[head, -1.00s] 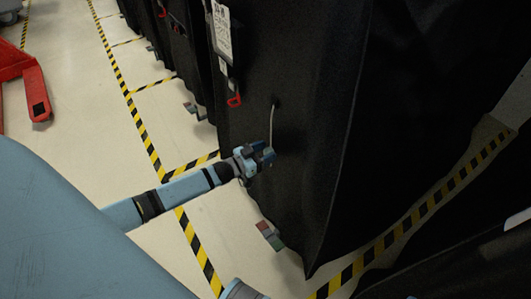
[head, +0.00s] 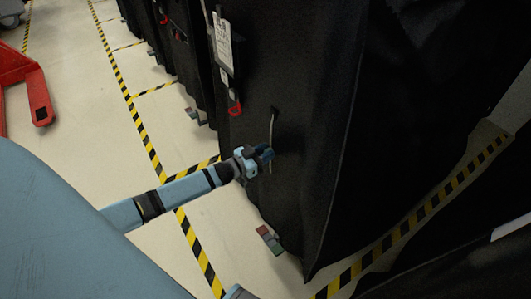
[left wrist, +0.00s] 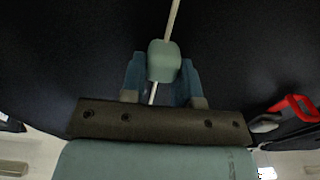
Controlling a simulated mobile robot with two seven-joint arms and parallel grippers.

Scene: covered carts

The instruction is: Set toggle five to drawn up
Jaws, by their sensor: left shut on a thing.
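A black cloth cover (head: 290,60) hangs over the cart in front of me. A thin pale cord (head: 272,128) comes out of a small dark hole in it and runs down past my left gripper (head: 263,157). In the left wrist view, a grey-green toggle (left wrist: 164,60) sits on the cord, between the blue fingers of the left gripper (left wrist: 161,82). The fingers are shut on it. The cord shows above and below the toggle. I cannot read a number on it. My right gripper is not in view.
A white tag (head: 222,42) and a red hook (head: 235,109) hang on the cover, up and left of the gripper. More covered carts stand behind. A red pallet truck (head: 38,100) is at the far left. The pale floor with yellow-black tape (head: 148,138) is open to the left.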

